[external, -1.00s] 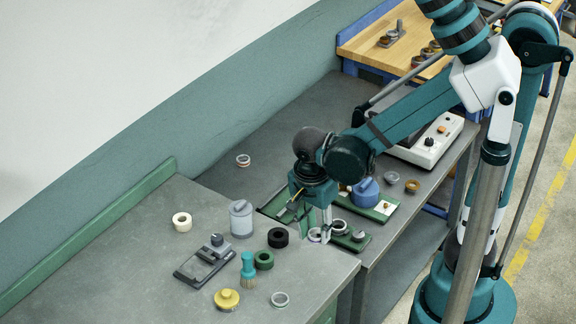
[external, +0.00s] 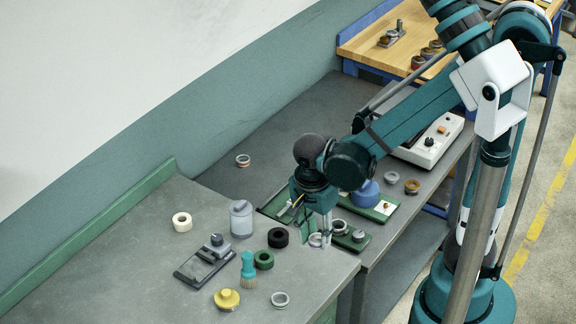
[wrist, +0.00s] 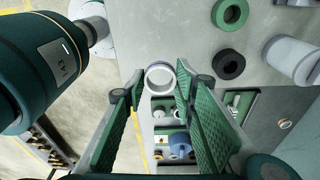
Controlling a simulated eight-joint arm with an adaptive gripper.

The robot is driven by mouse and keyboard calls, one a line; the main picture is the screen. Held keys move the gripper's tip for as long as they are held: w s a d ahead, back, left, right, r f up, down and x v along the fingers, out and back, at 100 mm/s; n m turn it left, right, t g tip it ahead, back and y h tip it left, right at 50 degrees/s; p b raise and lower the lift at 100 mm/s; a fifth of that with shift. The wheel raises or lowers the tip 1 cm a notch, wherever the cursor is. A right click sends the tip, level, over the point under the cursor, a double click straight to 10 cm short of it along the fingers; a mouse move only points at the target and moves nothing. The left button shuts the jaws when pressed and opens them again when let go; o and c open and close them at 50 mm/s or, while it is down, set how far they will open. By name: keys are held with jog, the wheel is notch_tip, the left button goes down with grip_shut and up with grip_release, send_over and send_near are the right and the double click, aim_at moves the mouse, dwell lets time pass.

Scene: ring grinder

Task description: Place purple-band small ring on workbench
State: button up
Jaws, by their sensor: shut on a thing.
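A small pale ring with a faint purple tint (wrist: 159,90) sits between my fingertips in the wrist view. In the external view the ring (external: 315,241) shows beside my fingers, at the back right edge of the near grey workbench (external: 325,283). My gripper (external: 322,242) points down and is shut on the ring; the wrist view also shows its green padded fingers (wrist: 156,90) on either side. I cannot tell whether the ring touches the bench top.
The bench's front right corner is clear. Green trays (external: 378,211) lie behind.

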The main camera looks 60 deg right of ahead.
send_over(316, 265)
jog(key=shift+a+f+b, duration=0.2)
jog(key=shift+f+b, duration=0.15)
jog(key=shift+f, duration=1.75)
jog(key=shift+f+b, duration=0.45)
jog(key=shift+f, duration=1.6)
jog(key=shift+f, duration=0.2)
jog(key=o, duration=0.9)
jog(key=shift+r, duration=0.25)
jog(key=shift+a+r+p, duration=0.25)
jog(key=shift+r+p, duration=0.15)
jog(key=shift+r, duration=1.55)
jog(key=shift+a+r+p, duration=0.25)
jog(key=shift+r+p, duration=0.15)
jog(key=shift+r, duration=1.6)
jog(key=shift+a+r+p, duration=0.25)
jog(key=shift+r+p, duration=0.15)
jog(key=shift+r, duration=1.55)
